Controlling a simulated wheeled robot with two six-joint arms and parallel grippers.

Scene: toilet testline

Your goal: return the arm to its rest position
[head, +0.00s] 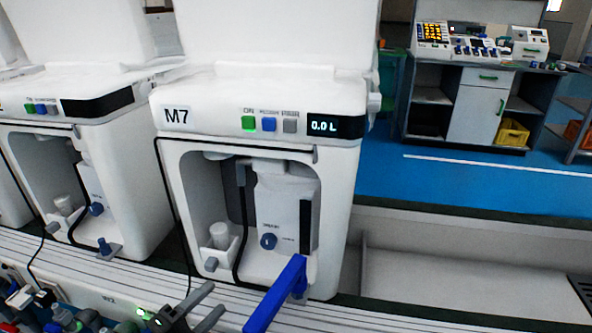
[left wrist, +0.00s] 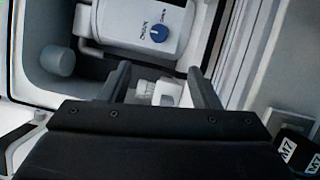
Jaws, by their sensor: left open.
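My left gripper (head: 217,297) shows at the bottom of the head view, in front of the white M7 machine (head: 335,155). Its two dark fingers are apart. In the left wrist view the open fingers (left wrist: 160,78) point toward the machine's recess, with a blue knob (left wrist: 157,32) beyond them. A small white part (left wrist: 160,92) shows between the fingers; I cannot tell whether they touch it. My right gripper is not in view.
A blue lever (head: 275,296) sticks out at the front of M7, right of my gripper. A similar white machine (head: 118,133) stands to the left. A pale rail (head: 355,315) runs along the front. A workbench (head: 472,105) stands at the back right beyond blue floor.

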